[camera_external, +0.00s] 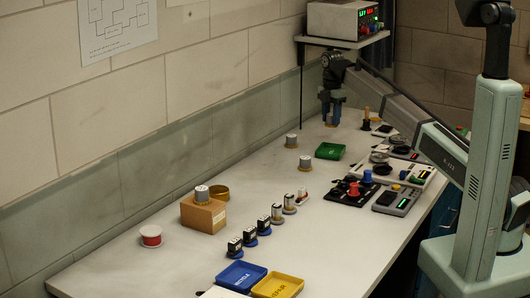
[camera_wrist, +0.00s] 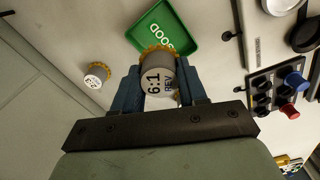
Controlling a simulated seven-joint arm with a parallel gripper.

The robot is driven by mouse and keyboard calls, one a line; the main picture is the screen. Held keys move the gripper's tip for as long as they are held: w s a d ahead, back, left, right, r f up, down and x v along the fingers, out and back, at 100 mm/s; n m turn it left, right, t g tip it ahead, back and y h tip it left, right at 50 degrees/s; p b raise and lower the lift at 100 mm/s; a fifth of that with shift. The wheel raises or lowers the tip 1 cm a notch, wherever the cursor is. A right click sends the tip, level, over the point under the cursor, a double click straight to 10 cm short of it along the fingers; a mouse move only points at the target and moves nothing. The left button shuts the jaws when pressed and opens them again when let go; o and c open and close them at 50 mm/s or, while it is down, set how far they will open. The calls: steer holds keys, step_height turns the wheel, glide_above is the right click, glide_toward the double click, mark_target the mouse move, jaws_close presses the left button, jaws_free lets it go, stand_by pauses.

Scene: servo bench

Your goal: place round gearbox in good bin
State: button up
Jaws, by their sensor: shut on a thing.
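My gripper (camera_external: 330,112) is raised over the far part of the bench, with its blue fingers pointing down. In the wrist view my gripper (camera_wrist: 158,88) is shut on a round grey gearbox (camera_wrist: 159,75) with a toothed yellow-orange flange and a "6:1 REV" label. The green good bin (camera_wrist: 185,30), lettered "GOOD", lies just beyond the held gearbox, which overlaps its edge in that view. In the external view the good bin (camera_external: 330,151) is on the bench below and nearer than my gripper. The held gearbox is hard to make out there.
Similar gearboxes stand on the bench (camera_external: 305,164), (camera_external: 291,141) and on a cardboard box (camera_external: 203,216). Servos (camera_external: 250,237) stand in a row near a blue bin (camera_external: 241,275) and yellow bin (camera_external: 278,286). Control panels (camera_external: 350,191) line the right. A shelf (camera_external: 345,42) holds an instrument.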

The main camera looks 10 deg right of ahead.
mark_target(331, 144)
steer(key=shift+s+a+n, duration=0.1)
steer(key=shift+s+n, duration=0.1)
steer(key=shift+n, duration=0.2)
steer(key=n, duration=0.4)
steer(key=shift+s, duration=0.15)
steer(key=shift+f, duration=5.05)
steer(key=shift+f, duration=0.15)
steer(key=o, duration=0.8)
step_height(331, 144, up, 12)
steer(key=shift+r, duration=0.2)
